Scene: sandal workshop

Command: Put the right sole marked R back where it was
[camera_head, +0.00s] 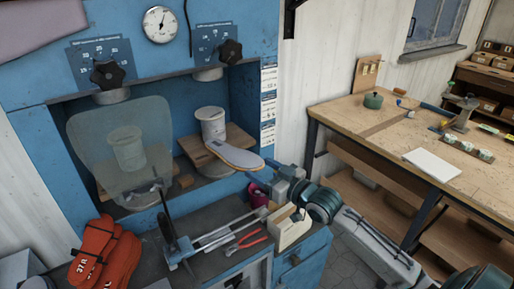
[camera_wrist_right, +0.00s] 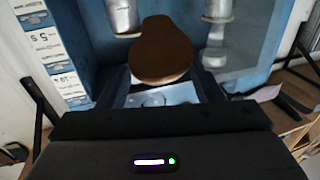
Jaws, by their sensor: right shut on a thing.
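The sole (camera_head: 235,155) is grey on top with an orange-tan edge. In the right wrist view its brown face (camera_wrist_right: 162,50) shows. No R mark can be read on it. My right gripper (camera_head: 268,168) is shut on the sole's near end and holds it out level in front of the blue press's right bay. The sole's far end overlaps the wooden plate (camera_head: 190,147) under a pale cylinder (camera_head: 211,124); whether they touch cannot be told. My left gripper is not in view.
A clear shield (camera_head: 95,135) covers the press's left bay. Red-orange pieces with dark markings (camera_head: 103,258) lie at lower left. Red pliers (camera_head: 245,243), a cream box (camera_head: 290,229) and a magenta cup (camera_head: 258,195) crowd the bench. A wooden worktable (camera_head: 335,112) stands right.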

